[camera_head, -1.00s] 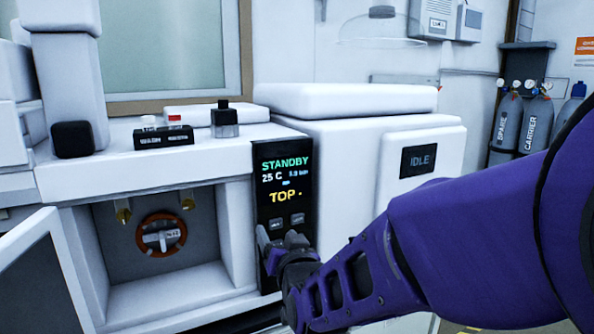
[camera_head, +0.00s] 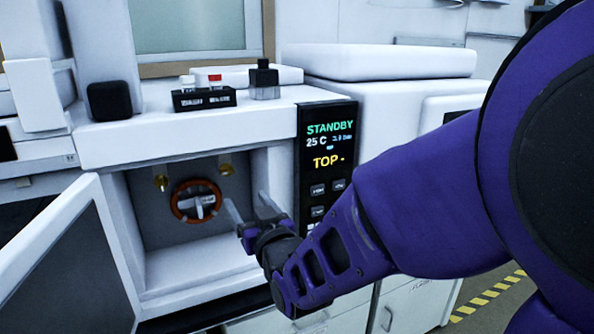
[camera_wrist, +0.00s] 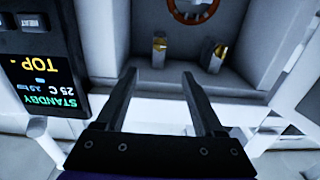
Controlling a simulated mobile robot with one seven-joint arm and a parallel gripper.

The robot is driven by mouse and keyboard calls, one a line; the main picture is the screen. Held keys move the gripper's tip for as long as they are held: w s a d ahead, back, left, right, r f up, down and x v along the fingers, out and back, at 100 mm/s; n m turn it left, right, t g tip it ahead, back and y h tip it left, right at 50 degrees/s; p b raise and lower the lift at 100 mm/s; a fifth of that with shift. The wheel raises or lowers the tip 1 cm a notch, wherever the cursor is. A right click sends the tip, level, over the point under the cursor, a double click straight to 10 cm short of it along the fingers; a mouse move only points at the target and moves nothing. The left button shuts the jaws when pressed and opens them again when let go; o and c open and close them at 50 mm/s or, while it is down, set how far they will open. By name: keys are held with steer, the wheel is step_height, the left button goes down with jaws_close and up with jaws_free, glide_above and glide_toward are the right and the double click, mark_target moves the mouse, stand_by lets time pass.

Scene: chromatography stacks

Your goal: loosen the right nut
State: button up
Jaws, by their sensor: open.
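The right nut (camera_head: 227,170) is a small brass fitting hanging from the ceiling of the open oven, above and right of the orange coil (camera_head: 197,202). A matching left nut (camera_head: 160,183) hangs on the coil's other side. In the wrist view, which is turned upside down, the right nut (camera_wrist: 159,46) is on the left and the left nut (camera_wrist: 220,53) on the right. My gripper (camera_head: 249,203) is open and empty at the oven opening's right side. In the wrist view, my gripper (camera_wrist: 158,73) has its fingertips below the right nut in the picture, apart from it.
The open oven door (camera_head: 75,260) stands on the left. The display panel (camera_head: 327,165) reads STANDBY, 25 C and TOP, close right of my gripper. A black vial rack (camera_head: 203,98) and a dark-capped bottle (camera_head: 264,82) stand on top. The oven's lower interior is clear.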

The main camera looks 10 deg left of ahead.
mark_target(228, 173)
steer(key=x, duration=1.4)
steer(key=shift+w+f, duration=0.1)
steer(key=shift+w, duration=0.25)
jaws_close()
